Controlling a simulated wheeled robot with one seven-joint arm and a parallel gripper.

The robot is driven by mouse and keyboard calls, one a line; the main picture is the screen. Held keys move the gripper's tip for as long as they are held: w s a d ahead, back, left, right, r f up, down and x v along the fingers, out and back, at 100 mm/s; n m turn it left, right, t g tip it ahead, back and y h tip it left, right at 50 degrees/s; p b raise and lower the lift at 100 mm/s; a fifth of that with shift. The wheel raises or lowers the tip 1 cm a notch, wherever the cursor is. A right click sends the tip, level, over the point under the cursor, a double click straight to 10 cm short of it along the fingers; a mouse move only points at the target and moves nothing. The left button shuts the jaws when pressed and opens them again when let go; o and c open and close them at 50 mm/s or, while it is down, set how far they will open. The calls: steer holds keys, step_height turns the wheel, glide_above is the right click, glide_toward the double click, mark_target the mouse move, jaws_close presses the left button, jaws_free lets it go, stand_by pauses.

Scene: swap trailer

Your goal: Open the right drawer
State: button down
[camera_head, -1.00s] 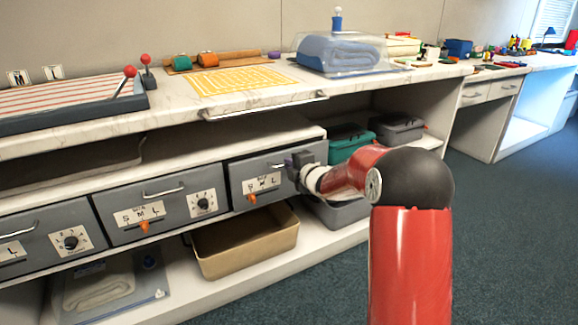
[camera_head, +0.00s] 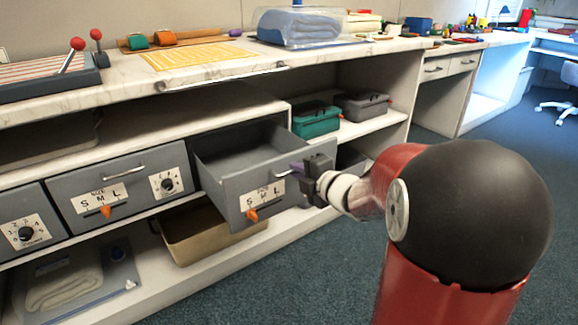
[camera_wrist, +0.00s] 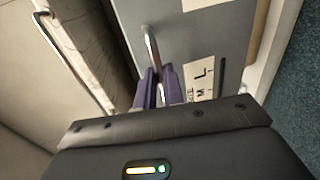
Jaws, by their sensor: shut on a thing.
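The right drawer (camera_head: 243,190) is a grey drawer with an S M L label and an orange slider, and it stands pulled well out of the cabinet. Its inside shows and looks empty. My gripper (camera_head: 297,168) is at the right part of the drawer's front, shut on the metal bar handle (camera_head: 282,174). In the wrist view, the purple fingers (camera_wrist: 157,88) close around the lower end of the handle (camera_wrist: 151,46). The exact contact is partly hidden between the fingers.
A closed grey drawer (camera_head: 122,188) stands to the left. A tan bin (camera_head: 200,240) sits on the shelf below. A green bin (camera_head: 316,120) and a grey bin (camera_head: 362,105) sit on the shelf at right. The carpet (camera_head: 300,285) in front is open.

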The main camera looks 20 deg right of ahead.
steer(key=shift+s+d, duration=0.15)
steer(key=shift+s, duration=0.3)
steer(key=c, duration=1.5)
jaws_free()
steer(key=v, duration=0.7)
steer(key=shift+s+d+p, duration=0.1)
steer(key=shift+s+p, duration=0.3)
